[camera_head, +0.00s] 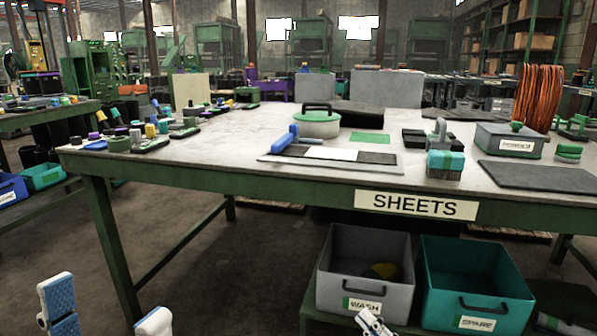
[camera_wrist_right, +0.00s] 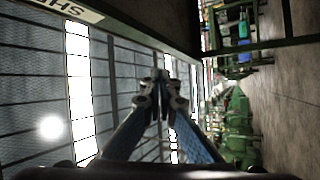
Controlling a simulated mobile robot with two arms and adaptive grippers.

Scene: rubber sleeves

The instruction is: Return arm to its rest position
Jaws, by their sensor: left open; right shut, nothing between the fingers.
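My left gripper (camera_head: 106,308) is at the bottom left of the head view, below and in front of the table. Its two blue and white fingers stand wide apart with nothing between them. My right gripper (camera_head: 370,322) shows only in part at the bottom edge, in front of the grey WASH bin (camera_head: 336,290). In the right wrist view my right gripper (camera_wrist_right: 160,82) has its fingertips together with nothing held. The arms themselves are mostly out of the picture.
The green-framed SHEETS table (camera_head: 225,170) carries a lidded round pot (camera_head: 317,124), a sheet board, a blue-handled roller (camera_head: 286,139) and a POWDER box (camera_head: 510,142). A teal SPARE bin (camera_head: 470,285) stands beside the WASH bin. Floor is clear at left.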

